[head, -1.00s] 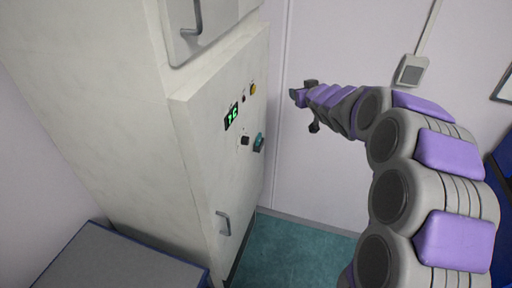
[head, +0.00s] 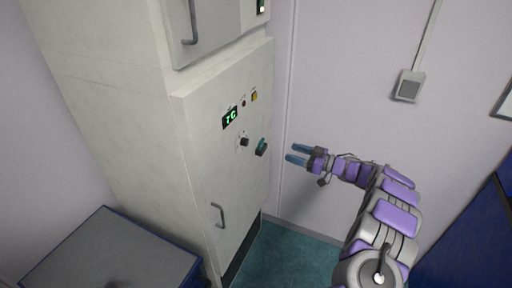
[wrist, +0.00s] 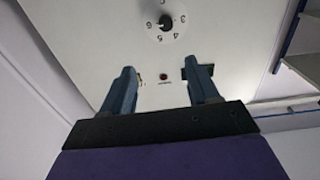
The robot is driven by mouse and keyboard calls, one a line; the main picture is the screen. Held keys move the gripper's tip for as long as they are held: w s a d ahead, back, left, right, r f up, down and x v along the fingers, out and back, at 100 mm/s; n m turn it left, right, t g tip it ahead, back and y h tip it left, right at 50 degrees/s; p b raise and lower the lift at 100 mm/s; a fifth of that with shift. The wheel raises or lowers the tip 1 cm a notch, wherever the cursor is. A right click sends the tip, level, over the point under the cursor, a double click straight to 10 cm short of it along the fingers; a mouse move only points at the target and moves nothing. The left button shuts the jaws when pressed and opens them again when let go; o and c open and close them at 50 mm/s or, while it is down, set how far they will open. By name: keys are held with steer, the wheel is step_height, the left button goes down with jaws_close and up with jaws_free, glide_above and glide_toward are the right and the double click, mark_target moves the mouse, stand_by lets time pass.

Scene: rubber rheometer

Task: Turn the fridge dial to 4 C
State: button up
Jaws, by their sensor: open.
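The fridge dial is a small black knob (head: 244,142) on the front of the tall white cabinet (head: 225,185), below a green-lit display (head: 230,116) that seems to read 7 C. In the wrist view the dial (wrist: 166,22) is at the top, with numbers around it; the pointer setting is too small to tell. My gripper (head: 291,153) is open and empty, to the right of the panel in the head view, its fingers pointing at it. In the wrist view the dial lies beyond my open fingers (wrist: 160,72), apart from them.
A yellow button (head: 254,96) and a small red light (wrist: 164,76) are above. A door handle (head: 220,215) is lower down. A grey-topped blue unit (head: 110,255) stands at the left; teal floor (head: 290,262) is clear.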

mark_target(247, 143)
steer(key=shift+g, duration=0.3)
steer(key=b+x, duration=0.1)
steer(key=x, duration=0.5)
steer(key=s+x, duration=0.1)
steer(key=x, duration=0.5)
steer(key=b+x, duration=0.1)
steer(key=x, duration=0.5)
steer(key=shift+a+f+b, duration=0.2)
steer(key=shift+a+b, duration=0.1)
steer(key=shift+a, duration=0.2)
steer(key=shift+d+r, duration=0.1)
steer(key=shift+d, duration=0.7)
steer(key=shift+c, duration=1.1)
steer(key=c, duration=0.3)
steer(key=shift+s+a, duration=0.1)
steer(key=shift+a, duration=0.2)
steer(key=c, duration=0.3)
steer(key=shift+c, duration=1.1)
